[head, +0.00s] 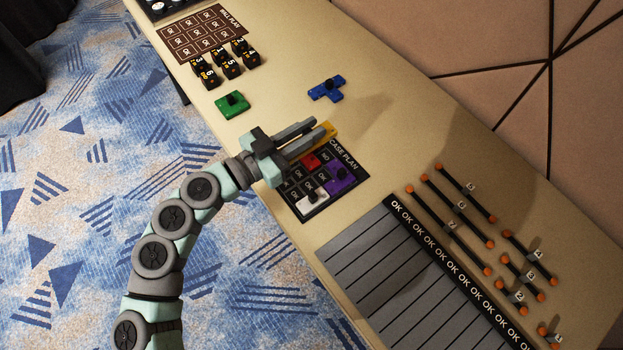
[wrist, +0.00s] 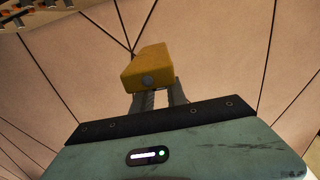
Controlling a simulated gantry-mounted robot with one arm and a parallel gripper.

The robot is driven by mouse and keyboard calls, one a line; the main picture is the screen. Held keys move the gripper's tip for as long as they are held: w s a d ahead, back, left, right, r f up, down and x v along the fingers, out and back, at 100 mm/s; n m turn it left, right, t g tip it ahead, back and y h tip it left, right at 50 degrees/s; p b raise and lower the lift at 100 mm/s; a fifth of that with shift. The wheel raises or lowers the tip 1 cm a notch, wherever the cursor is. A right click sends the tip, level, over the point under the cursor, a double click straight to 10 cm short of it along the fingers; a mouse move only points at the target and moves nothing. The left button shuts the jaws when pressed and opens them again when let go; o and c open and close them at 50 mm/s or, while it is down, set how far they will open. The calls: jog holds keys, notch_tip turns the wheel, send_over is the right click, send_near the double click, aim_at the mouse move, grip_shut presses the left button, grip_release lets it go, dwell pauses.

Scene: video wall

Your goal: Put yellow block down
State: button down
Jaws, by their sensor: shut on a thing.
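A yellow block (wrist: 148,68) is held between the fingers of my gripper (wrist: 160,98) in the wrist view. In the head view my gripper (head: 305,139) reaches over the table from the left, and the yellow block (head: 322,138) shows partly behind its fingers. The gripper is shut on the block. The block is over or near the upper edge of the dark CASE PLAN board (head: 310,211); its height above the table is hard to tell. On the board are a purple block (head: 341,181), a white block (head: 312,199) and a small red piece (head: 311,161).
A green block (head: 232,105) and a blue block (head: 326,89) lie on the table (head: 290,55) above the board. Several black numbered cubes (head: 222,61) stand by the brown WALL PLAN board (head: 201,33). Orange-tipped rods (head: 450,219) lie beyond the grey OK-marked panel (head: 400,285).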

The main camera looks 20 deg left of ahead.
notch_tip(320, 180, down, 20)
jog(key=b, duration=0.9)
jog(key=shift+r, duration=0.15)
jog(key=c, duration=1.6)
grip_release()
jog(key=shift+s+a+r, duration=0.1)
jog(key=shift+s+a, duration=0.1)
jog(key=shift+s, duration=0.1)
jog(key=p+v, duration=0.4)
jog(key=v, duration=0.7)
jog(key=shift+s, duration=0.2)
